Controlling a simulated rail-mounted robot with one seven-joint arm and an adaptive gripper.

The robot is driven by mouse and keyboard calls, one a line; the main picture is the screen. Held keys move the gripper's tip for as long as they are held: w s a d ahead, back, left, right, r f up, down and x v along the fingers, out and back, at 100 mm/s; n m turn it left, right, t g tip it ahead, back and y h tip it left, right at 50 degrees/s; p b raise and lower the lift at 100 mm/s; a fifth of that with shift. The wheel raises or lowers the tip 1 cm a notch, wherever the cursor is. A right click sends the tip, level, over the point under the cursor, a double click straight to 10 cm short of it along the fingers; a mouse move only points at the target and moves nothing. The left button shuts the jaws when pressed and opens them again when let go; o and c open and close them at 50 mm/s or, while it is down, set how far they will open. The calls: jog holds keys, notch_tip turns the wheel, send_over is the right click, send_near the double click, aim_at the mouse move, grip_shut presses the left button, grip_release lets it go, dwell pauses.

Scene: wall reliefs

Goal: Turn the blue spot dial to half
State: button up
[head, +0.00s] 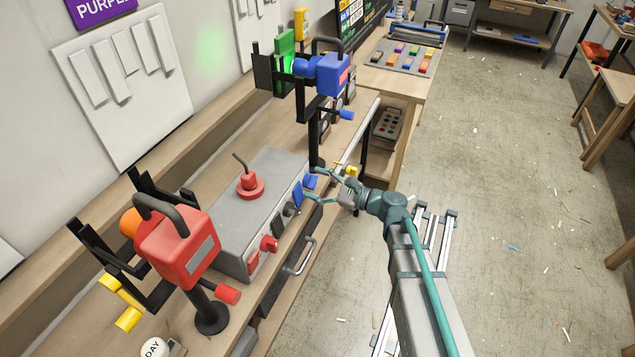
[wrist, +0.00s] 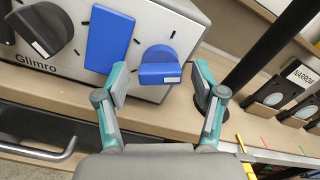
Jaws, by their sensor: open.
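The blue dial (wrist: 158,68) sits on the front of a grey control box, right of a flat blue plate (wrist: 109,38). Its grip bar has a white mark, and several dark ticks surround it. In the head view the dial (head: 310,181) is at the box's far end. My gripper (wrist: 162,82) is open, with one teal finger on each side of the dial; contact cannot be told. In the head view my gripper (head: 314,186) reaches the dial from the right. The blue spot lamp (head: 330,74) stands beyond the box, near a green panel (head: 284,50).
The grey control box (head: 235,220) also carries black and red dials and a red knob on top. A dark post (wrist: 262,50) stands close right of my gripper. A red lamp (head: 175,248) stands at the near end. A metal handle (head: 301,257) juts from the bench front. Floor to the right is open.

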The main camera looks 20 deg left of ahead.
jog(key=c, duration=1.1)
jog(key=shift+c, duration=0.2)
jog(key=shift+f+n+b, duration=0.2)
jog(key=shift+n+b, duration=0.2)
jog(key=shift+b, duration=0.45)
jog(key=n+b, duration=1.2)
jog(key=b, duration=0.8)
jog(key=shift+r, duration=0.1)
jog(key=shift+r, duration=0.1)
